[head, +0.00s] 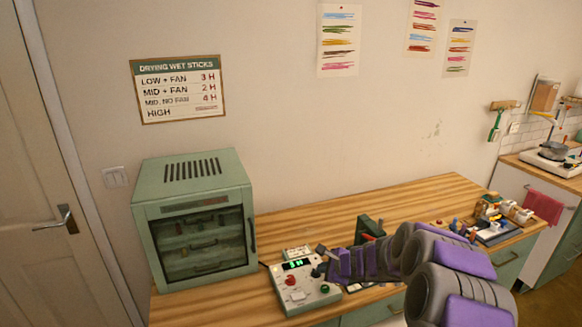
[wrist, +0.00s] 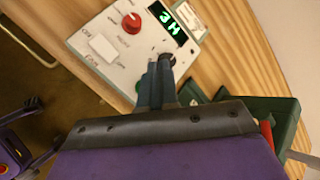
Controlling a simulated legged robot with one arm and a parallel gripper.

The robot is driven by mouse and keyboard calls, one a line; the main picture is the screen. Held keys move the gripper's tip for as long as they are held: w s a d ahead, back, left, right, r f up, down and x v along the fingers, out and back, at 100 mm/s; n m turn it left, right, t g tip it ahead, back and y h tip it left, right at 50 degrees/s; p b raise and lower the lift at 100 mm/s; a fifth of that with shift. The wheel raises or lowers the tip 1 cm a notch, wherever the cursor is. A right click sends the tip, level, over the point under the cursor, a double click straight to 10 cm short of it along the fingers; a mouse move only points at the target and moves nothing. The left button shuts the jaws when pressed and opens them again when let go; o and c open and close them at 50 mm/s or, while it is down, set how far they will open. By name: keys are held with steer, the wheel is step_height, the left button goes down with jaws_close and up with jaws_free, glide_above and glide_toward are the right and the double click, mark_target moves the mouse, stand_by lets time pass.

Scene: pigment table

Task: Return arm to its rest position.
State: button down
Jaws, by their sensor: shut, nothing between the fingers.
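My arm, purple and grey, reaches in from the lower right of the head view over the wooden table (head: 320,218). My gripper (head: 320,262) is at the right side of the control box (head: 300,292), near its top edge. In the wrist view my gripper (wrist: 162,68) has its two dark fingers together, with nothing between them. The fingertips are by a dark knob (wrist: 169,58) on the box; I cannot tell whether they touch it. The box display (wrist: 167,20) is lit green and appears to read 3 H. A red knob (wrist: 131,22) and a white switch (wrist: 103,47) also show.
A green drying cabinet (head: 193,170) with a closed glass door stands left of the box. A dark green container (wrist: 275,112) is close to the gripper's right in the wrist view. Small items (head: 490,230) crowd the table's right end. The table's back middle is clear.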

steer(key=s+a+r+n+g+y, duration=0.1)
steer(key=s+a+r+n+g, duration=0.1)
steer(key=s+a+r+n, duration=0.35)
steer(key=s+a+r+n+g, duration=0.1)
steer(key=s+a+r+n, duration=0.15)
steer(key=s, duration=0.65)
steer(key=s+a+r+n+g+y, duration=0.1)
steer(key=s+a+r+n+g, duration=0.15)
steer(key=s+r+n, duration=0.4)
steer(key=s+d+n+g+h, duration=0.2)
steer(key=s+d, duration=0.4)
steer(key=s, duration=0.9)
steer(key=s+d+f+n+g+h, duration=0.1)
steer(key=s+d+h, duration=0.4)
steer(key=s, duration=1)
steer(key=shift+d+f+n+g, duration=0.2)
steer(key=shift+d+n+g, duration=0.25)
steer(key=shift+n, duration=0.8)
steer(key=shift+a, duration=0.15)
